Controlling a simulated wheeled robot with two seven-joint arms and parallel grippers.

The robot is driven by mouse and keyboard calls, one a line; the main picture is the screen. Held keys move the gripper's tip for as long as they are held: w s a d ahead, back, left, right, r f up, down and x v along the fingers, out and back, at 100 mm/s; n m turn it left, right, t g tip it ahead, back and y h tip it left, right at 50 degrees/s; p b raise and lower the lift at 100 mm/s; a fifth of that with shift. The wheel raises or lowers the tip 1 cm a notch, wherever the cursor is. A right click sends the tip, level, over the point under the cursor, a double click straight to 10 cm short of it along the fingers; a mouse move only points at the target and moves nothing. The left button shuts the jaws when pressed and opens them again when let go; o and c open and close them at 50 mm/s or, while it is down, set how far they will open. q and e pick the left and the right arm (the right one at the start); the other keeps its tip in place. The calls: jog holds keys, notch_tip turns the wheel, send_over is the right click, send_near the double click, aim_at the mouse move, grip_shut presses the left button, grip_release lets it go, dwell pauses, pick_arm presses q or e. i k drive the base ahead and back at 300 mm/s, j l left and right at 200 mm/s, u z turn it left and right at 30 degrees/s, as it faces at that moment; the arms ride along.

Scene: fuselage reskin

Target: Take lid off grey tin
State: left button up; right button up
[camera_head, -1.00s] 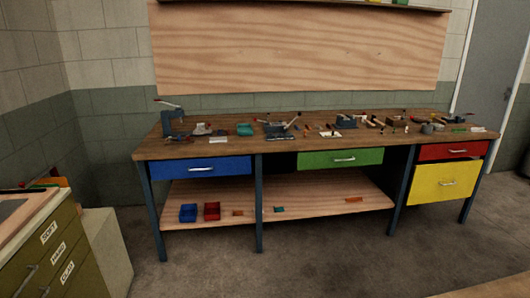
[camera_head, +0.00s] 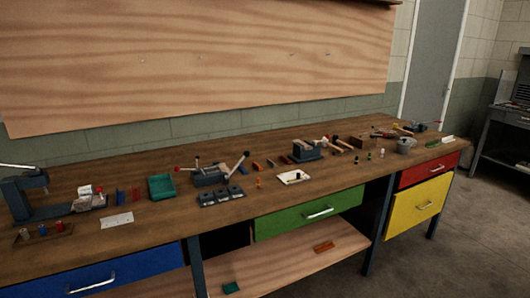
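A small grey round container (camera_head: 406,145), which looks like the grey tin, stands on the workbench top (camera_head: 230,217) near its right end, above the red drawer. It is too small to tell its lid clearly. Neither of my grippers is in view.
Blue, green (camera_head: 308,214), red (camera_head: 428,168) and yellow (camera_head: 417,207) drawers face the front. Floor (camera_head: 490,225) at right is clear.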

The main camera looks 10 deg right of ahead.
aim_at(403, 142)
jog(key=i+l+z, duration=0.2)
jog(key=i+z, duration=0.65)
jog(key=i+j+z, duration=0.15)
jog(key=i+z, duration=0.3)
jog(key=i+u, duration=0.15)
jog(key=i, duration=0.35)
jog(key=i+l+u, duration=0.1)
jog(key=i, duration=0.4)
jog(key=i+l+u, duration=0.15)
jog(key=i, duration=0.3)
jog(key=l, duration=0.1)
